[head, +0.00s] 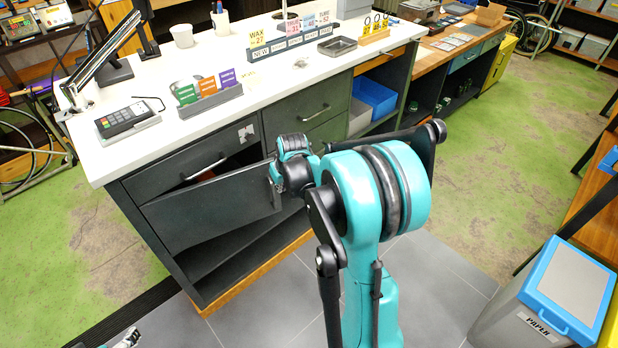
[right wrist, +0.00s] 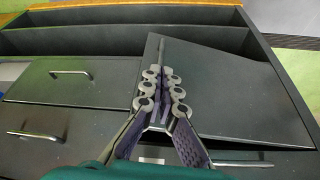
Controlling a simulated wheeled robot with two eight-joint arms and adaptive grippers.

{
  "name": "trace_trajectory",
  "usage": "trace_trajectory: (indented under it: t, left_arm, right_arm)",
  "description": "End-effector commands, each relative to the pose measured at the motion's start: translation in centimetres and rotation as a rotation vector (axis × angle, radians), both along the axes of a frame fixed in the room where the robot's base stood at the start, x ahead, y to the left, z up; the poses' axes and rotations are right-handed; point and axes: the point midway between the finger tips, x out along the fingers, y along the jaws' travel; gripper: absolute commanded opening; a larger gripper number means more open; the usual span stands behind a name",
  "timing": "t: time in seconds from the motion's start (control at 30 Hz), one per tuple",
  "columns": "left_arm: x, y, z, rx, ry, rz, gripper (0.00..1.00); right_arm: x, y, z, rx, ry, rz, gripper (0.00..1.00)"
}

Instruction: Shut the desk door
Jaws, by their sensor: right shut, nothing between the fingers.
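The dark grey desk door (head: 215,208) stands partly open at the lower left of the desk's front. Its left side is by the desk's left corner, and its right edge swings out from the opening. The door also shows in the right wrist view (right wrist: 235,95), tilted. My right gripper (right wrist: 162,72) is shut and empty, its fingertips in front of the door near its free edge; I cannot tell whether they touch it. In the head view, my right wrist hides part of that edge. Only a small piece of my left gripper (head: 128,339) shows at the bottom left.
The white desk top (head: 235,65) holds a card terminal (head: 127,119), a card holder (head: 208,95) and signs. A drawer with a handle (head: 205,168) is above the door. Open shelf space lies behind it. A paper bin (head: 545,300) stands at right; grey floor (head: 250,315) in front is clear.

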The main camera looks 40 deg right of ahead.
Motion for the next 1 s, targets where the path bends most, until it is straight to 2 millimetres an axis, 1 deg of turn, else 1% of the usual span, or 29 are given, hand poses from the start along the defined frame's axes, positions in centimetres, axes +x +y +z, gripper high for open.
trace_trajectory:
  t: [0.03,0.1,0.27,0.37,0.6,0.73,0.77,0.8,0.9,1.0]
  left_arm:
    - [0.0,0.0,-0.2,0.000,0.000,0.000,0.80]
    - [0.0,0.0,-0.2,0.001,0.000,0.001,0.80]
    - [0.0,0.0,-0.7,0.001,0.000,0.001,0.80]
    - [0.0,0.0,-1.4,0.001,0.000,0.001,0.80]
    - [0.0,0.0,-3.7,0.001,0.000,0.001,0.80]
    - [0.0,0.1,-4.8,0.000,0.000,0.000,0.80]
    - [0.0,0.1,-5.0,0.000,0.000,0.000,0.80]
    - [0.0,0.1,-5.1,0.000,0.000,0.000,0.80]
    - [0.0,0.1,-5.6,0.000,0.000,0.000,0.80]
    - [0.0,0.1,-5.9,0.000,0.000,0.000,0.80]
  right_arm:
    - [0.4,-0.7,-1.0,0.003,0.005,-0.005,0.00]
    - [0.7,-1.3,-1.7,0.004,0.010,-0.006,0.00]
    - [1.1,-1.6,-3.0,0.006,0.015,-0.007,0.00]
    - [1.6,-1.7,-4.5,0.006,0.014,-0.007,0.00]
    - [3.5,-2.0,-9.4,0.006,0.013,-0.008,0.00]
    - [4.5,-2.1,-11.8,0.005,0.013,-0.007,0.00]
    - [4.8,-2.2,-12.0,0.005,0.013,-0.007,0.00]
    - [5.6,-2.3,-11.8,0.005,0.013,-0.007,0.00]
    - [6.9,-2.6,-11.6,0.005,0.013,-0.006,0.00]
    - [7.8,-2.7,-11.5,0.005,0.013,-0.006,0.00]
